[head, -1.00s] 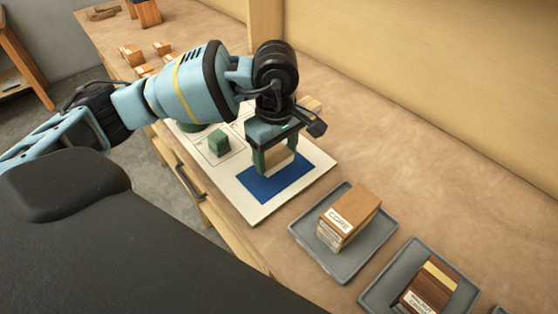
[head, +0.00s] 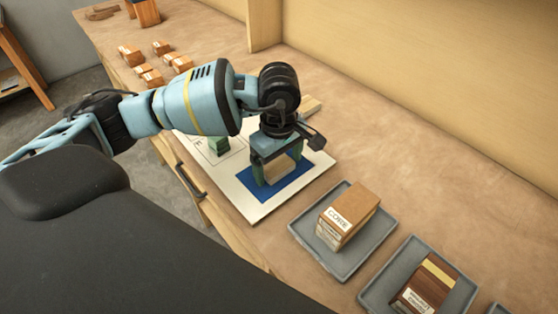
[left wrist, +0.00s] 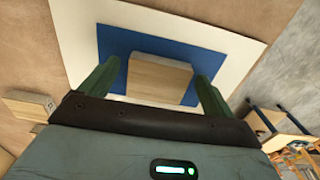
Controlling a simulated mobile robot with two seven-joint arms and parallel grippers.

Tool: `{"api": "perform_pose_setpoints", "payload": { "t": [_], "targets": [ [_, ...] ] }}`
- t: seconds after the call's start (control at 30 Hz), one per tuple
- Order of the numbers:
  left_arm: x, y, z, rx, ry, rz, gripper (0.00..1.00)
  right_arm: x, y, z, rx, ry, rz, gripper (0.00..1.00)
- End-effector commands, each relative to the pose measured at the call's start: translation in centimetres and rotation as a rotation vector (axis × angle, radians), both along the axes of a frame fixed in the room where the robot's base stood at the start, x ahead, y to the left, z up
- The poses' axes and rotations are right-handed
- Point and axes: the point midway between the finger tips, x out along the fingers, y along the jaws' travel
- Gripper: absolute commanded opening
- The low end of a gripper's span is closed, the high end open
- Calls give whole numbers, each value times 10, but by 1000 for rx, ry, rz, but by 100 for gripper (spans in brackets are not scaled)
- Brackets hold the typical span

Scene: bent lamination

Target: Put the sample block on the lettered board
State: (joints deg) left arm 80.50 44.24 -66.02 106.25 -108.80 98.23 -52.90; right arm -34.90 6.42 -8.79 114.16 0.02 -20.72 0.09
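The pale wood sample block (head: 280,168) rests on the blue rectangle of the white lettered board (head: 256,211). In the left wrist view the block (left wrist: 158,77) lies on the blue rectangle (left wrist: 116,40), between two green fingers. My left gripper (head: 277,178) is open around the block, with a narrow blue gap showing on each side of it. My right gripper is not in view.
Right of the board, a grey tray (head: 305,238) holds a block marked CORE (head: 347,215), and another tray (head: 378,293) holds a dark striped block (head: 425,287). Several small wood blocks (head: 160,47) lie at the far left. A light wood piece (head: 310,104) lies behind the board.

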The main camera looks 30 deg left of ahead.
Motion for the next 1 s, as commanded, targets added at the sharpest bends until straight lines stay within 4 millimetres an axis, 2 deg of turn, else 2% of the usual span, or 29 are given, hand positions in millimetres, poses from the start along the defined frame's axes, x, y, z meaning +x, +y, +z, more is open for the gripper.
{"api": "perform_pose_setpoints", "payload": {
  "t": [0.23,0.37,0.8,1.0],
  "targets": [
    [0,0,2,0,-1,0,89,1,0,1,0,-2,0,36],
    [1,0,12,-1,-4,0,89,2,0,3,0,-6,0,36],
    [1,0,93,0,-4,0,89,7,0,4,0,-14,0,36],
    [0,0,117,-1,-2,1,89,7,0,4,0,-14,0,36]
  ]
}}
